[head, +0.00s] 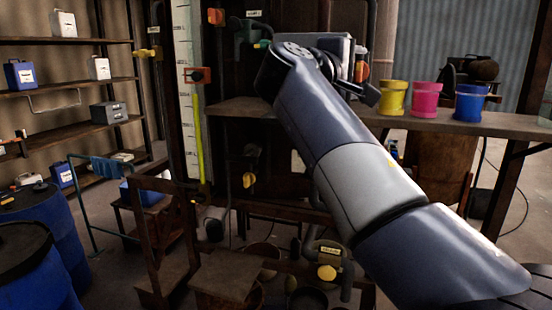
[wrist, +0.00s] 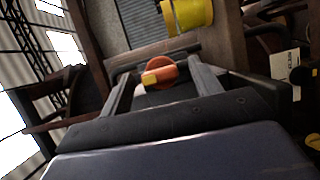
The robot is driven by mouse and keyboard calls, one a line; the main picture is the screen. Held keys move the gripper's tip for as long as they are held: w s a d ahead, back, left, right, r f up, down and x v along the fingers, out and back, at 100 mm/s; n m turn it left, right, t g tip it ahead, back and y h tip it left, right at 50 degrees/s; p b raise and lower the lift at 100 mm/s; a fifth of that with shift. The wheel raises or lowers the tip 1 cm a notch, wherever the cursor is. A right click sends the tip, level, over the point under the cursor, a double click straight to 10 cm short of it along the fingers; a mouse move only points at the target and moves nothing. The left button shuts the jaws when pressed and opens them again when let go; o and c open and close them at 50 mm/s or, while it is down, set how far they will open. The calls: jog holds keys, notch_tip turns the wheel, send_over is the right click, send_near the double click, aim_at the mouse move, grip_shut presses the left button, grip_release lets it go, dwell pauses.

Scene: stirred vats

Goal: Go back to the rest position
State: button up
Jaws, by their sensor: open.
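My gripper (wrist: 160,72) is open in the wrist view, with its two dark fingers apart. An orange round knob or valve handle (wrist: 161,79) with a yellow mark shows between the fingers; I cannot tell whether they touch it. In the head view my arm reaches up from the lower right, and my gripper (head: 366,78) is at upper centre, partly hidden by the wrist. The orange handle (head: 361,70) shows beside it there. The rest position is not marked in either view.
Yellow (head: 393,98), pink (head: 425,99) and blue (head: 470,103) buckets stand on a wooden bench (head: 450,122) to the right of my gripper. Blue drums (head: 40,258) stand lower left.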

jog(key=shift+s, duration=0.1)
dwell(0.3)
